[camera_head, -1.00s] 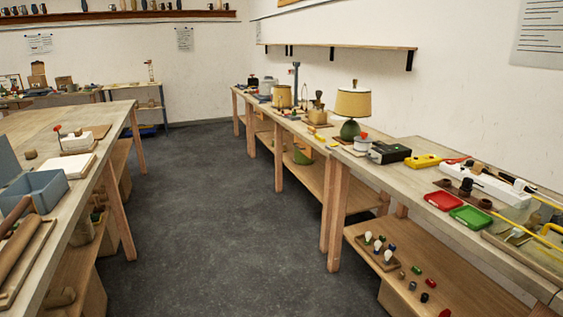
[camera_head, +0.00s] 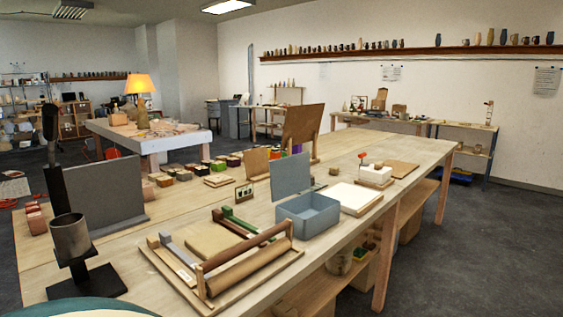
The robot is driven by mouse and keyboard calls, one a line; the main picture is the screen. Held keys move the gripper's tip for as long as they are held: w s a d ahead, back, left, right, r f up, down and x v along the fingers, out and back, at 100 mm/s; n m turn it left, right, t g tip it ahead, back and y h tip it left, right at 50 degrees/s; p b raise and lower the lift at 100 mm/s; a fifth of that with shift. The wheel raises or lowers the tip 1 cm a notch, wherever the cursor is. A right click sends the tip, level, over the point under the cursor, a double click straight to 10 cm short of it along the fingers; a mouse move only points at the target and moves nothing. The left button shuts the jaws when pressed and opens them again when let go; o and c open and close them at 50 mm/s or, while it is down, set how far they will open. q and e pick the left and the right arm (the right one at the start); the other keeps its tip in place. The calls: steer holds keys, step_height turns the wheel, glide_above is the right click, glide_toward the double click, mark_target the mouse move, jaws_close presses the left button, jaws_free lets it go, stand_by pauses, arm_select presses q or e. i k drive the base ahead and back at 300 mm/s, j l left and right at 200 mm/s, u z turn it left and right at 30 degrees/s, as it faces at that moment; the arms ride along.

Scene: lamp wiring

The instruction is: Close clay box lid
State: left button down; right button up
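The clay box is a blue-grey open box (camera_head: 308,217) on the long wooden table, near its right-hand edge. Its lid, a flat blue-grey panel (camera_head: 290,174), stands upright at the back of the box, so the box is open. What lies inside the box is hidden by its front wall. Neither of my grippers shows in the view.
A wooden tray with a rolling pin (camera_head: 247,271) lies left of the box, and a white slab (camera_head: 355,198) lies right of it. A dark stand with a grey cup (camera_head: 71,238) rises at the near left. Floor (camera_head: 480,240) is clear on the right.

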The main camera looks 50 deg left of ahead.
mark_target(290, 175)
steer(key=i+l+u, duration=0.1)
steer(key=i+u, duration=0.15)
steer(key=i, duration=0.2)
steer(key=i+l+u, duration=0.15)
steer(key=i+u, duration=0.15)
steer(key=i+l+u, duration=0.25)
steer(key=i, duration=0.25)
